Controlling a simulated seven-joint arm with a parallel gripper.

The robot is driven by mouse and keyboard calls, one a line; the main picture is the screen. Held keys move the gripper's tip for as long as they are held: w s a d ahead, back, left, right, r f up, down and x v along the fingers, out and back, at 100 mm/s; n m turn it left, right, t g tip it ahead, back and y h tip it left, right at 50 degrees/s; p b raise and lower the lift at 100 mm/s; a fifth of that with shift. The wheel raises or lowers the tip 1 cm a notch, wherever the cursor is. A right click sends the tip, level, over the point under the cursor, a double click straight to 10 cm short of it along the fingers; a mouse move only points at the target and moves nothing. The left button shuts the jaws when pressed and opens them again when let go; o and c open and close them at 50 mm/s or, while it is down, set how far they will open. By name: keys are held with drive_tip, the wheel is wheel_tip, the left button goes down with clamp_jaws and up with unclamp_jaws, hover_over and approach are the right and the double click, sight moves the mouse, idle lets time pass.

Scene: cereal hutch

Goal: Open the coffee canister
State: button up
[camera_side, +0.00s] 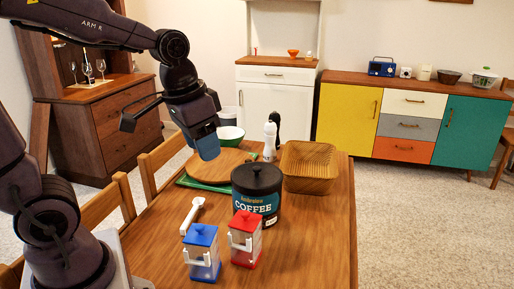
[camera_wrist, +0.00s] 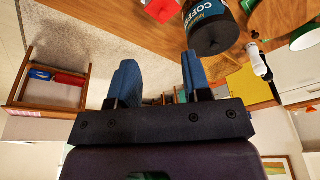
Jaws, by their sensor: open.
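The coffee canister (camera_side: 257,205) stands upright on the wooden table in the side view. It is dark with a COFFEE label, and its black lid (camera_side: 257,178) with a small knob sits on top. My gripper (camera_side: 207,146) is above the table, up and left of the canister in that view, and not touching it. In the wrist view the canister (camera_wrist: 215,38) shows upside down at the top, right of centre, beyond the fingers. My gripper (camera_wrist: 160,75) is open there, with two blue fingers apart and nothing between them.
A blue-lidded canister (camera_side: 203,256) and a red-lidded canister (camera_side: 245,242) stand in front of the coffee canister, with a white scoop (camera_side: 192,215) to the left. The table's right front is clear.

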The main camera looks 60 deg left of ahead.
drive_tip(key=w+a+f+m+g, duration=0.2)
drive_tip(key=w+a+f+m, duration=0.2)
drive_tip(key=w+a, duration=0.3)
drive_tip(key=m+g, duration=0.1)
drive_tip(key=m, duration=1)
hover_over(257, 168)
drive_tip(key=s, duration=0.1)
drive_tip(key=shift+h, duration=0.3)
drive_tip(key=f, duration=0.7)
drive_tip(key=shift+s+d+f, duration=0.2)
drive_tip(key=shift+d+f, duration=0.05)
drive_tip(key=shift+f, duration=0.05)
drive_tip(key=shift+w+a+r+m, duration=0.15)
drive_tip(key=shift+w+r+m, duration=0.15)
drive_tip(key=shift+m, duration=0.3)
drive_tip(key=shift+w+a+r+m, duration=0.1)
drive_tip(key=shift+w+r+m, duration=0.15)
drive_tip(key=shift+m, duration=0.35)
drive_tip(key=shift+w+a+r+m, duration=0.1)
drive_tip(key=shift+w+r+m, duration=0.15)
drive_tip(key=shift+m, duration=0.55)
drive_tip(key=shift+s+m, duration=0.1)
drive_tip(key=shift+m, duration=0.8)
drive_tip(key=shift+f, duration=2.25)
drive_tip(key=shift+f, duration=0.15)
drive_tip(key=shift+f, duration=1.7)
